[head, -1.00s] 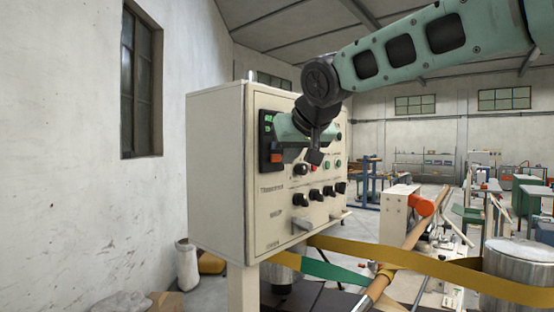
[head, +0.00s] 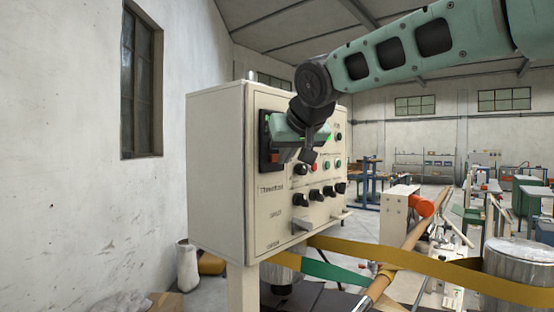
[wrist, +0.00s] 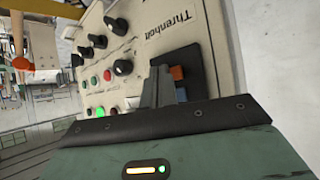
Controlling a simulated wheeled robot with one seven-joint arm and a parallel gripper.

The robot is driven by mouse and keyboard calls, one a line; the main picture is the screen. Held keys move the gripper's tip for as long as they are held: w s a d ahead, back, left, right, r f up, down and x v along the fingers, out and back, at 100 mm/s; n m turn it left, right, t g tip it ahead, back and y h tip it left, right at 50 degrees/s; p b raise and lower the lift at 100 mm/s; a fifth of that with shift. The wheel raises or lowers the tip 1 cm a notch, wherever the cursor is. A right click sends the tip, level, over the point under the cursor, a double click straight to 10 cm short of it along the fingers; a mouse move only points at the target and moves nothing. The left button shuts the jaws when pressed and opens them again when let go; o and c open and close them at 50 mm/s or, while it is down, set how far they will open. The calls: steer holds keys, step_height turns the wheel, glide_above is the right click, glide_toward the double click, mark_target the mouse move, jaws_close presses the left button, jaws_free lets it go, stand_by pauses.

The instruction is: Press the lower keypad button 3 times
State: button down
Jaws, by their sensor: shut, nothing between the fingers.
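The keypad is a black panel on the face of the beige control box (head: 218,170). The lower keypad button is orange (head: 275,157), and it also shows in the wrist view (wrist: 178,73). A blue button (wrist: 181,94) sits beside it, higher on the real panel. My gripper (wrist: 160,74) is shut and empty. In the wrist view its dark fingers appear just left of the orange button, close to the keypad; I cannot tell whether they touch it. In the head view my green hand covers part of the keypad and the fingertips are hard to make out.
Black knobs (head: 315,195), with red and green buttons, fill the panel right of and below the keypad. Yellow and green straps (head: 440,268) run below. A white wall (head: 60,170) stands left.

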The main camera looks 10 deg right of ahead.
steer(key=shift+w+a, duration=0.15)
steer(key=shift+w, duration=0.05)
stand_by(0.3)
stand_by(0.3)
steer(key=shift+s+d+b, duration=0.35)
steer(key=shift+s+d, duration=0.15)
steer(key=shift+s, duration=0.15)
steer(key=s+d, duration=0.1)
steer(key=s, duration=0.1)
steer(key=s+d+b, duration=0.1)
steer(key=s+d, duration=0.1)
stand_by(0.4)
stand_by(2.4)
